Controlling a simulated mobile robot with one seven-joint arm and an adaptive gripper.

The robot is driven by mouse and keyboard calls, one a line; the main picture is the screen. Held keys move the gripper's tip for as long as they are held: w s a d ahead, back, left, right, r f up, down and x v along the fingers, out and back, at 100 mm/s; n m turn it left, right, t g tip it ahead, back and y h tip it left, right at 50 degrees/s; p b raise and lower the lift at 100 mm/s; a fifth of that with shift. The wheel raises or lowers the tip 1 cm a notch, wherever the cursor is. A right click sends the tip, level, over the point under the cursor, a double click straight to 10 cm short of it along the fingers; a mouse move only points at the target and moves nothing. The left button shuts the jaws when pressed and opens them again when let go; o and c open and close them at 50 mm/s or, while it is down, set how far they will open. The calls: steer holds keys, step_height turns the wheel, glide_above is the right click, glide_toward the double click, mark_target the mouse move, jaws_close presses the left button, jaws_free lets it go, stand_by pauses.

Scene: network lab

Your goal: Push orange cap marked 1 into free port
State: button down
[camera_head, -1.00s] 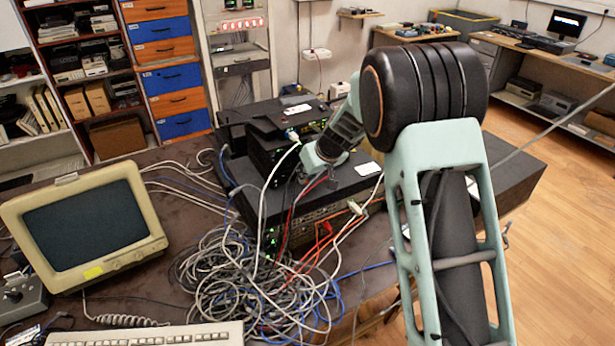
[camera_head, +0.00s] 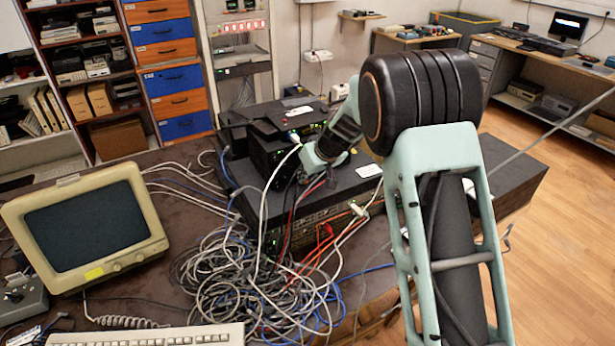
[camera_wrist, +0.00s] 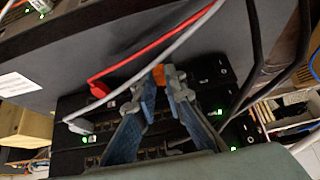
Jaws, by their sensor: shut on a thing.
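In the wrist view, my gripper (camera_wrist: 164,80) has its two blue-grey fingers closed on a small orange cap (camera_wrist: 158,74). The cap shows at the fingertips, and any number on it cannot be read. The fingertips are in front of the upper part of the stacked black network units (camera_wrist: 70,108). The fingers cover part of the port rows (camera_wrist: 152,152), so I cannot tell which port is free or whether the cap touches one. In the head view my wrist reaches over the black equipment (camera_head: 352,181), and the cap cannot be made out.
A red cable with a red plug (camera_wrist: 98,89) and a white cable (camera_wrist: 140,84) cross close to the fingers. Dark cables (camera_wrist: 258,60) hang at the right. A large cable tangle (camera_head: 245,285) lies before the units. A monitor (camera_head: 85,225) stands at the left.

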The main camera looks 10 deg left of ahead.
steer(key=shift+w+a, duration=0.2)
steer(key=shift+w, duration=0.05)
stand_by(0.7)
steer(key=c, duration=1.9)
jaws_free()
